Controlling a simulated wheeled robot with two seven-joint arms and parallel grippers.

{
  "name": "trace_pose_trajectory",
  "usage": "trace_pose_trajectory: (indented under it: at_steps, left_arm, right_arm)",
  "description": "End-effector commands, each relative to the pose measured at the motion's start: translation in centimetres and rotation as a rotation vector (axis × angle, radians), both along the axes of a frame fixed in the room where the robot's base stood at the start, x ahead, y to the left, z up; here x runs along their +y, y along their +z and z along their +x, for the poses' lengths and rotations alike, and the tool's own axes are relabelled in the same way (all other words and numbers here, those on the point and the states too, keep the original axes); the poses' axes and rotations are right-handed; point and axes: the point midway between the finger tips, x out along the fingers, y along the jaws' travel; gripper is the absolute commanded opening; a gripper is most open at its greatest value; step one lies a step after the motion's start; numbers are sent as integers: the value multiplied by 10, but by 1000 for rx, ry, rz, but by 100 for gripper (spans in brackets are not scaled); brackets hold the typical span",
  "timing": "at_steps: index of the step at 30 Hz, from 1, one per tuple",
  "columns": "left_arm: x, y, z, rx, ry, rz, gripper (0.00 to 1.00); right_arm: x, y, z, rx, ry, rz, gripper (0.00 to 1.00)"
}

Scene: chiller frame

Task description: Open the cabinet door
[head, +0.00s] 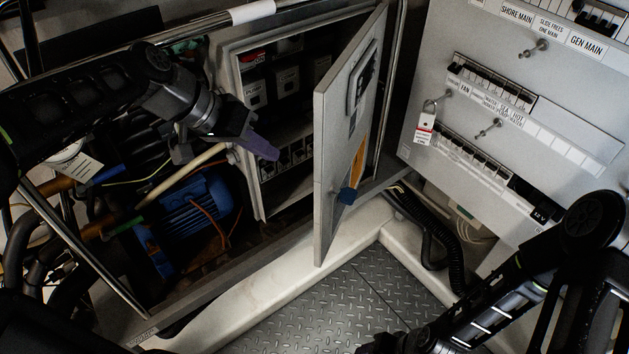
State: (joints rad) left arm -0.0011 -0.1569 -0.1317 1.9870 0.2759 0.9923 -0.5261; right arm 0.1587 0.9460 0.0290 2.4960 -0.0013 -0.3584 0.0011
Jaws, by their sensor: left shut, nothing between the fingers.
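The cabinet door (336,140) stands ajar, swung out from the grey cabinet (233,85) toward the walkway, hinged on its right side. Breakers and switches (287,80) show inside the cabinet. My left gripper (262,147) is shut and empty in front of the cabinet's opening, left of the door's free edge and apart from it in the picture. My right arm comes in at lower right; its gripper's fingers cannot be made out.
A blue motor (190,215) with pipes and cables lies below my left arm. A grey switch panel (510,110) with a hanging red-and-white tag (424,131) stands at right. Black hoses (436,235) run beneath it. The diamond-plate floor (330,310) is clear.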

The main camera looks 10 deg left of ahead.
Motion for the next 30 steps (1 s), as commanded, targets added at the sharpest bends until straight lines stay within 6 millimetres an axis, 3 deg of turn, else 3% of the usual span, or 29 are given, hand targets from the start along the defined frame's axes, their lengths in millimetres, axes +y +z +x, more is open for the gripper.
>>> trace_pose_trajectory:
  at_steps: [4,17,30]
  left_arm:
    - [-6,-3,-15,28,-75,0,0]
    - [-9,-8,-12,26,-75,2,0]
    - [-43,-60,5,30,-76,2,0]
  right_arm:
    - [0,0,1,-1,1,0,56]
    - [0,0,0,0,0,0,56]
    - [0,2,0,0,0,0,56]
